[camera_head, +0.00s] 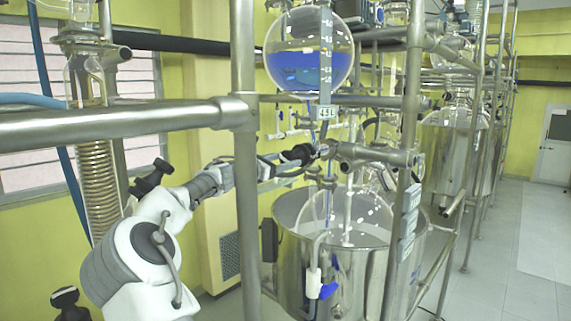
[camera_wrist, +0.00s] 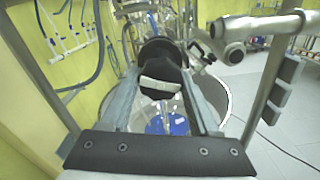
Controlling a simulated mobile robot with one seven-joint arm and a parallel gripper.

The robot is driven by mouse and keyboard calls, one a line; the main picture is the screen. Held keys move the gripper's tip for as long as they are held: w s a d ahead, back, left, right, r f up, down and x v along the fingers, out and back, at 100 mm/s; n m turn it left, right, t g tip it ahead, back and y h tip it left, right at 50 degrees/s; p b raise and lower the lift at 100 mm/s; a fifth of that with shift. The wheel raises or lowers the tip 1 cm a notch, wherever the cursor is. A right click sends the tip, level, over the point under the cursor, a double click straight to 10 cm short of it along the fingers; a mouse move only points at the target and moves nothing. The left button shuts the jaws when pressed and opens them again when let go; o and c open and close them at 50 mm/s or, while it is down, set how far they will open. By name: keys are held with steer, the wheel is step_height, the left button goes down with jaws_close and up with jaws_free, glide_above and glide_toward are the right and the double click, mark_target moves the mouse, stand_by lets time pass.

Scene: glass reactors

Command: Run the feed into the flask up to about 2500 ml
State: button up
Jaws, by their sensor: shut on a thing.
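A round glass vessel (camera_head: 308,78) hangs high in the head view, partly filled with blue liquid, beside an upright scale (camera_head: 326,50) whose marks are too small to read. A tag below reads 4.5L (camera_head: 326,113). Under it, my gripper (camera_head: 287,158) is shut on a black valve knob (camera_head: 298,154). In the wrist view the knob (camera_wrist: 163,50) sits between my two fingers. A large clear glass flask (camera_head: 345,212) stands in the steel tub (camera_head: 345,265) below the valve. Its liquid level cannot be read. Blue shows low down in the wrist view, partly hidden by my gripper.
Steel pipes frame the rig; an upright post (camera_head: 244,200) crosses in front of my arm and a thick horizontal rail (camera_head: 110,123) runs left. Open floor (camera_head: 510,270) lies to the right.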

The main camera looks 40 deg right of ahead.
steer(key=m+b, duration=0.3)
steer(key=m, duration=0.1)
steer(key=shift+f+b, duration=0.2)
steer(key=shift+b, duration=0.1)
steer(key=m+b, duration=0.3)
steer(key=m, duration=0.1)
steer(key=m+b, duration=0.2)
steer(key=m, duration=0.2)
steer(key=shift+r+b, duration=0.1)
steer(key=shift+b, duration=0.3)
steer(key=shift+r+m+b, duration=0.15)
steer(key=shift+m+b, duration=0.85)
steer(key=shift+m, duration=1.1)
steer(key=o, duration=1.4)
steer(key=shift+w+a, duration=0.1)
